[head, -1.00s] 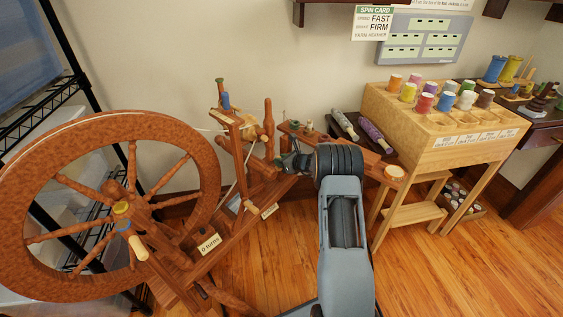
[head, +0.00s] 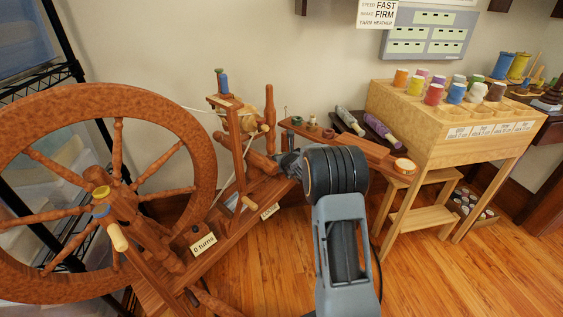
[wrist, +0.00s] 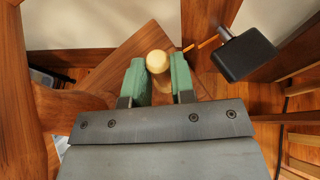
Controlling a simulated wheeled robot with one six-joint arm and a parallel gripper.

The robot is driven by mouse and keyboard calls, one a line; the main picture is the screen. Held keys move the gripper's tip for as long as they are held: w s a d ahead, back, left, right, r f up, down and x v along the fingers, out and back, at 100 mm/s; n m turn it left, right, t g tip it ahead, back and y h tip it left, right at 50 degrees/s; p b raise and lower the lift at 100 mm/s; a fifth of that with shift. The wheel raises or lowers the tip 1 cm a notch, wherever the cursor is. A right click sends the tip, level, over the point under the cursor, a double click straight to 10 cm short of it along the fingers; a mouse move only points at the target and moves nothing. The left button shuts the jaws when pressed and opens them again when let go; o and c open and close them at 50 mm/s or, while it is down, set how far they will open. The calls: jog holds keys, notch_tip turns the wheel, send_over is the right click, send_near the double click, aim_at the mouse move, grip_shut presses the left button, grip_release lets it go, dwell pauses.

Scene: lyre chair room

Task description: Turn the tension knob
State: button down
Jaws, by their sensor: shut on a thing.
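A pale round wooden knob (wrist: 157,62) sits between the two green pads of my gripper (wrist: 159,78) in the wrist view, and the jaws are shut on it. The large brown wheel (head: 203,150) stands at the left. A tag (head: 203,244) on the base reads "0 turns". A second small tag (head: 269,211) is partly legible.
A black block on a rod (wrist: 243,55) is right of the jaws in the wrist view. A wooden spool stand (head: 440,115) with coloured spools is at the right. A round-ended wooden arm (head: 365,152) lies behind my wrist. Wood floor (head: 260,275) is open in front.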

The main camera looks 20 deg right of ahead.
dwell(0.4)
jog(key=c, duration=1)
grip_release()
jog(key=shift+o, duration=0.2)
jog(key=shift+r+p, duration=0.15)
jog(key=shift+p, duration=0.35)
